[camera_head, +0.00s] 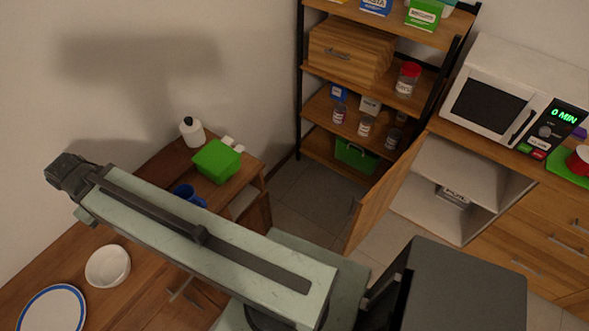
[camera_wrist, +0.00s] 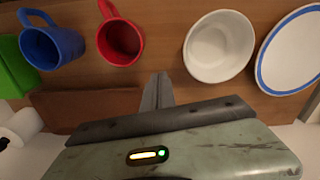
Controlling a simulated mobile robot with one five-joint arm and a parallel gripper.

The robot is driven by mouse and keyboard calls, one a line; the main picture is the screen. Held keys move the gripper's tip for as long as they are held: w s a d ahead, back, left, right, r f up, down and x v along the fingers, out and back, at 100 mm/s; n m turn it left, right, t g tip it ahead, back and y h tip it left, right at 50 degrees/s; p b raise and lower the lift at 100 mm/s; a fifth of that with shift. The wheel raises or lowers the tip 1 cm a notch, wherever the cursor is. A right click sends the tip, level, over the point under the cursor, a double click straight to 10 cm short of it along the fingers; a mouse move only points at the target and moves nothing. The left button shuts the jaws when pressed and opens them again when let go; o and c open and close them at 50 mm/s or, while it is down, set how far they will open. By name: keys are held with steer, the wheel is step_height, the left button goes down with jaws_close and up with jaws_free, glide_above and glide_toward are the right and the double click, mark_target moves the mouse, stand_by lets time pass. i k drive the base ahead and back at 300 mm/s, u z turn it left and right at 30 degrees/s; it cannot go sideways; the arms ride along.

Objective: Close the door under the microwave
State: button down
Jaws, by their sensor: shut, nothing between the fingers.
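The microwave (camera_head: 500,95), white with a dark window, stands on the wooden counter at the right of the head view. Below it, a wooden door (camera_head: 388,192) stands open, swung out from the cabinet, with its handle (camera_head: 354,206) near the free edge. The white cabinet interior (camera_head: 455,175) is exposed, with a small labelled box (camera_head: 453,196) inside. My gripper (camera_wrist: 158,88) shows in the wrist view with its fingers together and empty, above the wooden table and away from the door. I cannot make out its fingers in the head view.
A white bowl (camera_head: 108,266), plate (camera_head: 45,308), blue mug (camera_head: 188,195) and green box (camera_head: 216,161) sit on the left table; a red mug (camera_wrist: 121,42) shows in the wrist view. A shelf unit (camera_head: 300,85) stands at the back. Tiled floor (camera_head: 310,195) lies between.

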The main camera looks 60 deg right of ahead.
mark_target(377, 202)
steer(key=z, duration=0.75)
steer(key=k, duration=1.8)
steer(key=u, duration=0.3)
steer(key=i, duration=1.5)
steer(key=z, duration=0.05)
